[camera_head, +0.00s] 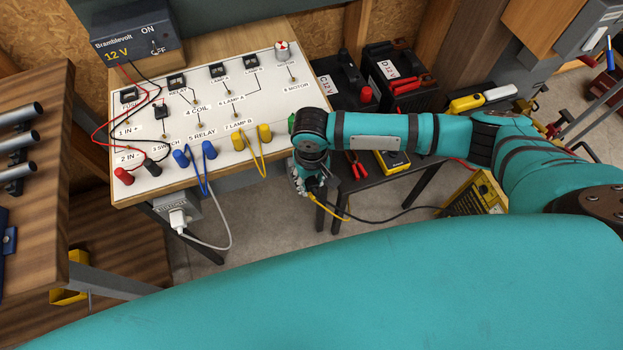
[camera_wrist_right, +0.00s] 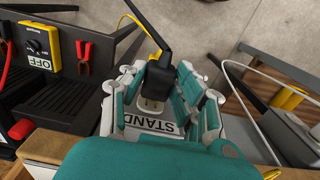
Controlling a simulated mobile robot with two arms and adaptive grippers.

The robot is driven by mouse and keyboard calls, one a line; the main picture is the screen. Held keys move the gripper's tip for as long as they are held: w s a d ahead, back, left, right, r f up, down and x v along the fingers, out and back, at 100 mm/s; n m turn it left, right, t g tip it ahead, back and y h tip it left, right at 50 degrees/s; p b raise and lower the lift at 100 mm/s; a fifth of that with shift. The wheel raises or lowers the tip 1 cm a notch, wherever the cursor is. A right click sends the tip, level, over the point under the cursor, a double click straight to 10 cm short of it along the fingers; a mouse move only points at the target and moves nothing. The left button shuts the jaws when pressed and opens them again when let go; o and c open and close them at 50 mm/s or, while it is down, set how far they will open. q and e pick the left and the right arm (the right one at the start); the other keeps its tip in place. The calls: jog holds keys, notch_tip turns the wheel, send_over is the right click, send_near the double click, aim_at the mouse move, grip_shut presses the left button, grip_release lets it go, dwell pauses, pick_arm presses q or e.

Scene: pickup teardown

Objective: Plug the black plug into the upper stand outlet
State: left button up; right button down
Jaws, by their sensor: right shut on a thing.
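My right gripper (camera_head: 312,188) hangs low between the bench and the black side table. In the right wrist view its fingers (camera_wrist_right: 158,76) are shut around the black plug (camera_wrist_right: 158,88), whose cord runs up and away. The pale stand outlet (camera_wrist_right: 150,104), with dark slots, shows right beside the plug, above a white STAND label (camera_wrist_right: 152,124). The plug covers part of the outlet's face, and I cannot tell whether its prongs are in. The head view hides the plug and stand outlet behind the gripper. My left gripper is out of view.
A white plug (camera_head: 178,218) sits in a grey box under the labelled circuit board (camera_head: 215,108), its white cord looping below. A yellow cord (camera_head: 328,208) and black cord (camera_head: 385,219) trail near my gripper. Batteries (camera_head: 402,75) and a yellow meter (camera_head: 392,162) stand to the right.

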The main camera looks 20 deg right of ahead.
jog(key=shift+w+r, duration=0.1)
jog(key=shift+w, duration=0.6)
jog(key=c, duration=0.9)
grip_release()
notch_tip(320, 180, up, 12)
jog(key=shift+f, duration=0.1)
jog(key=shift+a, duration=0.1)
